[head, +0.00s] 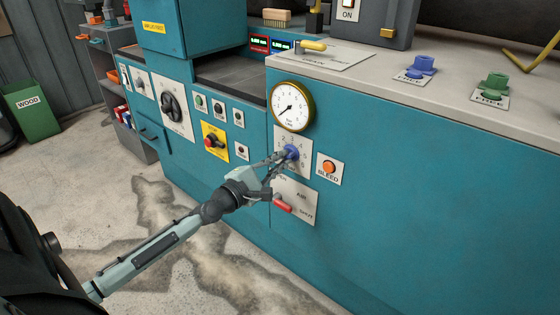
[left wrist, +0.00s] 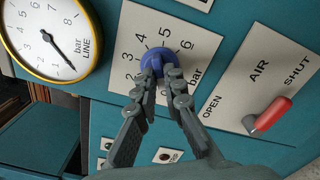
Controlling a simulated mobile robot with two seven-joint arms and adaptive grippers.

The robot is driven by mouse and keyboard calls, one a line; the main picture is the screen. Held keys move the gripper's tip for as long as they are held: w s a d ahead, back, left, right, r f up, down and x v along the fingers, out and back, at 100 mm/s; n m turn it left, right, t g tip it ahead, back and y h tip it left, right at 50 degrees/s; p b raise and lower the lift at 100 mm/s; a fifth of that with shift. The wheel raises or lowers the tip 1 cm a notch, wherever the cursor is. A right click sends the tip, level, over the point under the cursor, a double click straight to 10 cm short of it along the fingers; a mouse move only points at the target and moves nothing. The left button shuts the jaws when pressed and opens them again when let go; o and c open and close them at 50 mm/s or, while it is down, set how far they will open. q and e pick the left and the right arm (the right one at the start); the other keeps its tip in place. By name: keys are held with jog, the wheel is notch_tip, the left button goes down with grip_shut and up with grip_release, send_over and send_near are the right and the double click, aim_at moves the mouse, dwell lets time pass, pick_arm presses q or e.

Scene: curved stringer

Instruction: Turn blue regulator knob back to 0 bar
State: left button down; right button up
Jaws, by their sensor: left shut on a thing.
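The blue regulator knob (head: 291,152) sits on a white plate with a printed bar scale, on the teal cabinet front below the gauge. In the left wrist view the knob (left wrist: 156,58) is at the upper middle, with numbers 2 to 6 readable around it. My left gripper (head: 284,157) is shut on the knob, its two fingers (left wrist: 160,80) on either side of it. I cannot tell which number the knob points to; the fingers cover part of the dial. The line gauge (head: 292,106) has its needle towards the low end in the left wrist view (left wrist: 45,38). My right gripper is not in view.
A red air lever (head: 283,204) on an OPEN/SHUT plate lies just below the knob. An orange BLEED button (head: 329,168) is close on the right. A yellow plate with a red switch (head: 212,142) is to the left. The cabinet front further right is bare.

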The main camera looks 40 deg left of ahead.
pick_arm(q)
jog(key=c, duration=1.6)
grip_release()
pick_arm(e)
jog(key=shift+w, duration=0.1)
pick_arm(q)
jog(key=s, duration=0.8)
jog(key=s+a, duration=0.1)
jog(key=s, duration=0.3)
jog(key=s+d+f+m+g+h+p, duration=0.1)
jog(key=s+d+f+m+g, duration=0.25)
jog(key=d+f+m, duration=0.35)
jog(key=s+d+f+m+g+h+p, duration=0.15)
jog(key=d+f+m+g, duration=0.25)
jog(key=f+m, duration=0.4)
jog(key=s+f+m+g+y, duration=0.1)
jog(key=s+f+m+g, duration=0.1)
jog(key=s+f+m, duration=0.1)
jog(key=s+f+m+g+y, duration=0.2)
jog(key=s+f+m, duration=0.1)
jog(key=s, duration=0.1)
jog(key=s+f+m+g+y, duration=0.2)
jog(key=s+f+m+g, duration=0.1)
jog(key=shift+s+d+f+m, duration=0.2)
jog(key=shift+d+f+m, duration=0.1)
jog(key=shift+d+f, duration=0.1)
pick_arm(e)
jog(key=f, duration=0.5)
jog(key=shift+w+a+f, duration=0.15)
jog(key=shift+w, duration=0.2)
